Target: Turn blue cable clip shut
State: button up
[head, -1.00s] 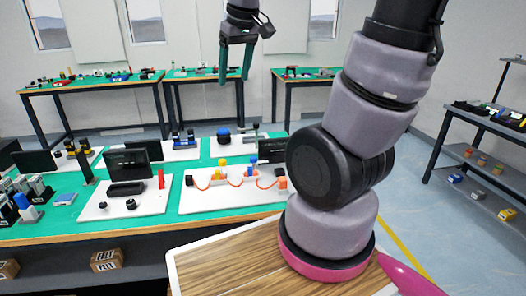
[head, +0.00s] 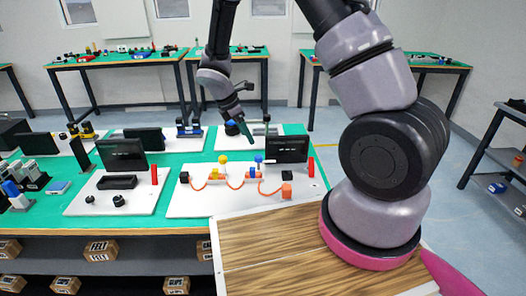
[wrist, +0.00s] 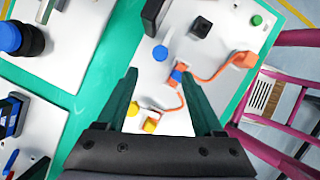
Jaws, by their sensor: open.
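A small blue clip (wrist: 177,76) sits on the orange cable on a white board (head: 190,205). In the wrist view it appears between my fingertips, nearer the right one. An orange part lies against it; whether the clip is open or shut is too small to tell. In the head view the orange cable (head: 235,186) runs across the board. My gripper (head: 259,138) is open and empty, above the far side of the board; its green fingers also show in the wrist view (wrist: 158,76).
A blue round knob (wrist: 160,53) and a yellow one (wrist: 150,124) stand near the cable. An orange block (head: 287,190) and a red post (head: 311,167) are at the board's right side. A black screen (head: 286,149) stands behind. A wooden top (head: 265,245) is in front.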

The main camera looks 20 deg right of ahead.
aim_at(258, 156)
jog(key=x, duration=1)
jog(key=shift+f, duration=0.2)
grip_shut()
